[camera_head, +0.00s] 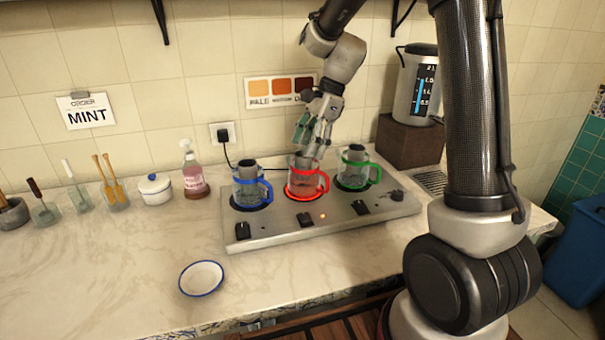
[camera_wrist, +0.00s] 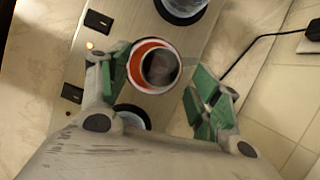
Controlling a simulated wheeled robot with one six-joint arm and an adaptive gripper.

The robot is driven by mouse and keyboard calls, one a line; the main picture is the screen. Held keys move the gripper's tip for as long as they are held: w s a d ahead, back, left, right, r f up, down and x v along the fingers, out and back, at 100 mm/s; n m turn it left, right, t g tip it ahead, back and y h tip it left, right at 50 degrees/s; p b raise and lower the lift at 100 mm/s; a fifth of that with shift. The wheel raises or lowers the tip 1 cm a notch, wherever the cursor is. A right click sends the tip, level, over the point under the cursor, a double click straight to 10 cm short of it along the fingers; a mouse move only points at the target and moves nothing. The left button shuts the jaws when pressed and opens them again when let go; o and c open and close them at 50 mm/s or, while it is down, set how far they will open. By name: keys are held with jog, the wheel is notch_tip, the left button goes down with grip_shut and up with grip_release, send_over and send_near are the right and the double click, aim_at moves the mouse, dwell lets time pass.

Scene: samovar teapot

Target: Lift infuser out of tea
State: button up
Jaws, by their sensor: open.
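Three glass mugs with infusers stand on a grey warmer plate (camera_head: 265,229). The red-rimmed mug (camera_head: 305,185) is in the middle and holds reddish tea. Its infuser (camera_wrist: 160,68) shows in the wrist view as a round cup inside the red ring. The blue-rimmed mug (camera_head: 249,190) is at the left and the green-rimmed mug (camera_head: 353,172) at the right. My gripper (camera_head: 314,152) is open above the red mug. In the wrist view its green-padded fingers (camera_wrist: 160,80) lie on either side of the infuser. I cannot tell whether they touch it.
A white dish (camera_head: 201,279) lies on the counter, front left. A pink soap bottle (camera_head: 192,175) and a white lidded pot (camera_head: 155,188) stand left of the warmer. A steel urn (camera_head: 416,85) stands on a brown block at the back right. The front left counter is mostly clear.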

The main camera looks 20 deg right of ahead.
jog(key=shift+x, duration=1.1)
jog(key=shift+c, duration=0.3)
jog(key=c, duration=1.2)
